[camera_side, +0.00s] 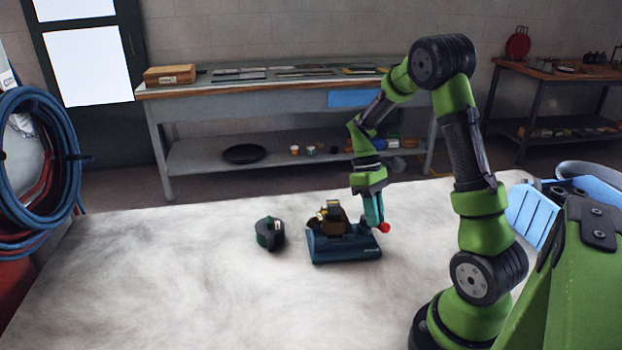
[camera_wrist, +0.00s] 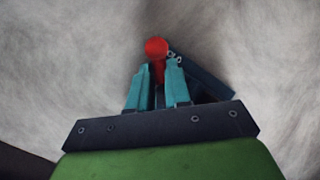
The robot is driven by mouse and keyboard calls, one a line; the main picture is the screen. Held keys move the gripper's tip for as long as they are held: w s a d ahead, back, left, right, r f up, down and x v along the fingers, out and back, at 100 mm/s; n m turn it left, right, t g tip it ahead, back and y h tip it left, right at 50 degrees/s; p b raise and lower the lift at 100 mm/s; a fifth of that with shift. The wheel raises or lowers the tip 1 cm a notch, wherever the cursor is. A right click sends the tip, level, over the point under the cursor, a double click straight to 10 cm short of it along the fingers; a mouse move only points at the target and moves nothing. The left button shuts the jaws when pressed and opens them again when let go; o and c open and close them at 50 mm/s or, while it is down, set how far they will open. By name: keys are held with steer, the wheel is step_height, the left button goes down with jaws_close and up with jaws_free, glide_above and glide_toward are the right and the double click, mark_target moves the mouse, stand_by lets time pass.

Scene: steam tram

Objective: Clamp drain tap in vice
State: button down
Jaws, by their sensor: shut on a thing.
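The vice (camera_side: 345,252) is a dark blue block standing on the pale tabletop, with brown and dark upper parts. A brass-coloured piece (camera_side: 330,209), apparently the drain tap, sits at the top of the vice; whether the jaws grip it is too small to tell. My gripper (camera_side: 377,218) is at the vice's right end, pointing down, with teal fingers. The fingers are shut on a red-knobbed handle (camera_side: 384,228). In the wrist view the red knob (camera_wrist: 156,47) shows at the fingertips of my gripper (camera_wrist: 158,72), and part of the dark vice (camera_wrist: 207,80) shows beyond the right finger.
A dark green and black object (camera_side: 270,233) stands on the table (camera_side: 180,285) left of the vice. The table's left and front are clear. A blue ribbed container (camera_side: 533,212) is at the right. A workbench (camera_side: 255,85) stands behind, and coiled hoses (camera_side: 60,150) hang at the left.

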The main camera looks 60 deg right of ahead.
steer(key=shift+s+f, duration=0.15)
steer(key=shift+s, duration=0.25)
steer(key=c, duration=1.1)
jaws_free()
steer(key=shift+w, duration=0.15)
steer(key=v, duration=1.7)
steer(key=shift+w, duration=0.15)
